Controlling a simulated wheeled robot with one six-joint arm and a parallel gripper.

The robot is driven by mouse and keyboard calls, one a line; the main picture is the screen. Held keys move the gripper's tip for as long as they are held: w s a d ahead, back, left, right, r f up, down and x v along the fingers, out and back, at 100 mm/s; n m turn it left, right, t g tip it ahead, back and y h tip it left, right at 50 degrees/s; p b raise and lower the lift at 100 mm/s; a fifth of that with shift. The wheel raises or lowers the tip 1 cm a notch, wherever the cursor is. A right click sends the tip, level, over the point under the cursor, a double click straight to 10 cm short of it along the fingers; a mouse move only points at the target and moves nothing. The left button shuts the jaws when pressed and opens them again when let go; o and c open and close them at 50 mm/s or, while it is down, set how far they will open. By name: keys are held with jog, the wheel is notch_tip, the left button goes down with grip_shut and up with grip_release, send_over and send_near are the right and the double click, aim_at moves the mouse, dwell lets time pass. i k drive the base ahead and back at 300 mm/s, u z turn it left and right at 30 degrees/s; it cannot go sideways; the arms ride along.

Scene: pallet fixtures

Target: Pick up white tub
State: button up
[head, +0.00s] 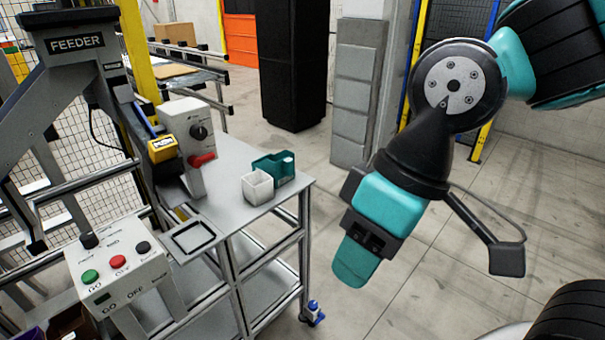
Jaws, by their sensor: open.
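The white tub (258,187) is a small open-topped square container. It stands upright on the grey metal cart top (228,212), near its right part. A teal holder (275,168) stands right behind it; I cannot tell whether they touch. My gripper (352,262) hangs pointing down, to the right of the cart and well apart from the tub. Its jaws are open and I see nothing held between them. The far finger is partly hidden by the near teal one.
A black square frame (193,237) lies on the cart's front left. The FEEDER machine (75,60) and a button box (118,265) are at left. Floor right of the cart is clear.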

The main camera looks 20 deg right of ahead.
aim_at(257, 187)
jog(key=z, duration=0.15)
jog(key=i, duration=1.2)
jog(key=u, duration=0.5)
